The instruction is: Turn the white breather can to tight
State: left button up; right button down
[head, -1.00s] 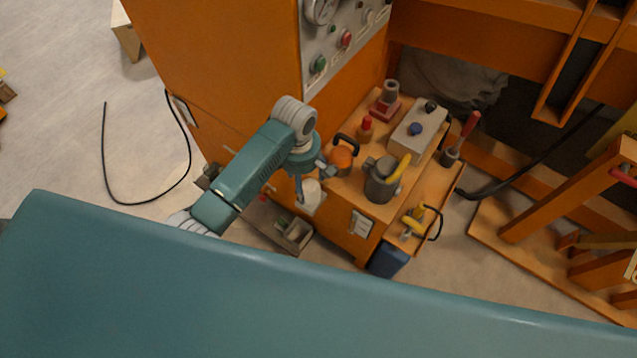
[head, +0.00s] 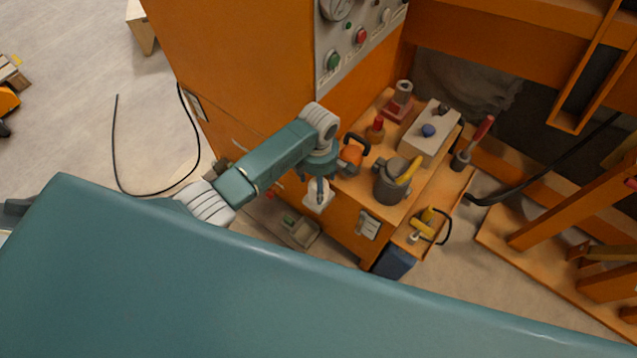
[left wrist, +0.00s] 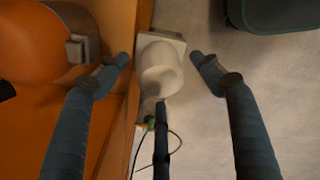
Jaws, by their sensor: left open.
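The white breather can (head: 318,198) sits at the left edge of the orange bench, partly hidden by my left gripper in the head view. In the left wrist view the can (left wrist: 158,70) is a rounded white body on a pale square plate beside the orange edge. My left gripper (left wrist: 160,62) is open, with one finger on each side of the can and a third finger below it. Gaps show between the two side fingers and the can; whether the third finger touches it I cannot tell. The gripper also shows in the head view (head: 320,186). My right gripper is not in view.
An orange round canister with a black handle (head: 353,152) stands close to the gripper. A grey jug (head: 391,183) and a pale box with a blue knob (head: 430,132) are farther right. A grey tray (head: 294,230) is below. Open floor lies left.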

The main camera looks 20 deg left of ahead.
pick_arm(q)
jog(key=shift+f, duration=0.3)
